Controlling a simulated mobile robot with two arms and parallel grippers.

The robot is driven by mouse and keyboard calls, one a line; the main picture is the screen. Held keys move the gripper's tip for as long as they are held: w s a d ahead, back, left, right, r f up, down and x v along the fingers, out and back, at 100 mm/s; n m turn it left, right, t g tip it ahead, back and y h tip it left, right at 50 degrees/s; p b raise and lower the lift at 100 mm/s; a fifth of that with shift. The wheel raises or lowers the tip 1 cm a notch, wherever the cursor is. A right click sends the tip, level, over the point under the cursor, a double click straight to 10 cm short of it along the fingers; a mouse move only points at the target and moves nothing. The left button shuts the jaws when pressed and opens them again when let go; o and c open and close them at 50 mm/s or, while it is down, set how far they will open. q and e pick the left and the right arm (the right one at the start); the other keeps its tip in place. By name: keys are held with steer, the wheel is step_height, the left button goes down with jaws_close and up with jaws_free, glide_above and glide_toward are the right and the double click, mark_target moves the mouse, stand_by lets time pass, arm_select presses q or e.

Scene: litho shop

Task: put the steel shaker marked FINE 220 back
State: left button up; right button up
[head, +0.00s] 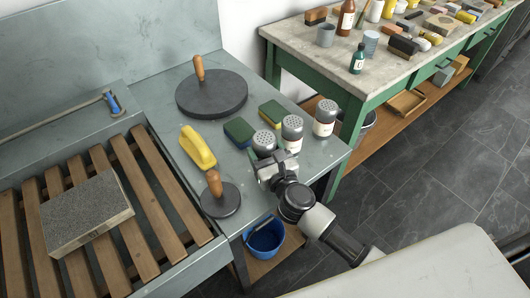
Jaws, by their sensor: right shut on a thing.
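Three shakers with perforated steel lids stand in a row on the grey steel bench top (220,140). The nearest shaker (264,141) is at my right gripper (268,162), which is shut on it. The gripper hides its lower body and any label, and I cannot tell if its base touches the bench. The middle shaker (292,130) and the far right shaker (325,116) carry pale labels with dark marks, too small to read. I cannot tell which one is marked FINE 220. My left gripper is not in view.
Green-yellow sponges (239,131), a yellow tool (197,147), and large (211,98) and small (222,203) handled discs lie nearby. A blue bucket (265,238) is below. A slatted rack (135,235) with a stone slab (83,210) is left. A cluttered green-framed table (345,72) stands behind.

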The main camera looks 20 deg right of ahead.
steer(key=shift+r, duration=0.15)
steer(key=o, duration=0.9)
steer(key=shift+f, duration=0.2)
steer(key=shift+o, duration=0.2)
steer(key=shift+r, duration=0.1)
steer(key=shift+s, duration=0.1)
steer(key=s, duration=0.3)
steer(key=s+b, duration=0.1)
steer(key=s, duration=0.3)
steer(key=s+d, duration=0.1)
steer(key=s, duration=0.2)
steer(key=shift+s+d+b, duration=0.1)
steer(key=shift+s+b, duration=0.1)
steer(key=shift+b, duration=0.1)
steer(key=shift+s+d, duration=0.1)
steer(key=shift+s, duration=0.6)
